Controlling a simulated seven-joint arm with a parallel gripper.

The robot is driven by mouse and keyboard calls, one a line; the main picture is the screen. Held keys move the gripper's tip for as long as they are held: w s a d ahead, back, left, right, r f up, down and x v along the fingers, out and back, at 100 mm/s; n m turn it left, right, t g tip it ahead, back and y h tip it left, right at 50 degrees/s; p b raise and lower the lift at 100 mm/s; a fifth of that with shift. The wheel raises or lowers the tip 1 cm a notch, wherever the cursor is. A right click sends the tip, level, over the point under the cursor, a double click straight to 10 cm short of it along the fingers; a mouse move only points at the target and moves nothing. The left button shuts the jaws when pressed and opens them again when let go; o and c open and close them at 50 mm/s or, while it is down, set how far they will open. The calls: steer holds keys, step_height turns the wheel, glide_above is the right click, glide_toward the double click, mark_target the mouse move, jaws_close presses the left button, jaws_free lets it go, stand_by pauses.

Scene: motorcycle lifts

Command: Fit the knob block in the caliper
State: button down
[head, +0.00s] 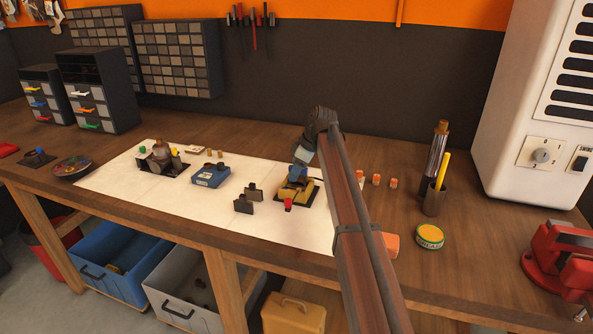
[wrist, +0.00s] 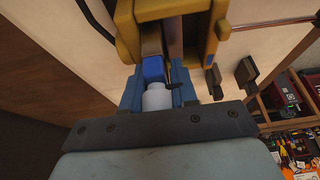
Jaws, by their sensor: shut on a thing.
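The gold caliper (head: 300,197) sits on a dark base on the white mat, and it fills the top of the wrist view (wrist: 180,10). My gripper (wrist: 158,90) is shut on the knob block (wrist: 153,69), a blue block with a white round knob (wrist: 157,98) between my blue fingers. In the wrist view the block's far end is at the caliper's opening, between its gold arms. I cannot tell how deep it sits or whether it touches. In the head view my gripper (head: 297,172) is just above the caliper, and the arm partly covers that area.
Two dark pads (head: 243,206) stand left of the caliper. Further left are a blue box (head: 210,174) and a dark-based assembly (head: 162,158). Small orange parts (head: 376,180), a dark cup (head: 434,201) and a yellow-green tin (head: 430,236) stand right. The mat's front left is clear.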

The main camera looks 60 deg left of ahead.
steer(key=c, duration=0.8)
jaws_free()
steer(key=shift+o, duration=0.3)
steer(key=shift+o, duration=1.4)
steer(key=shift+r, duration=0.1)
steer(key=shift+r, duration=3.9)
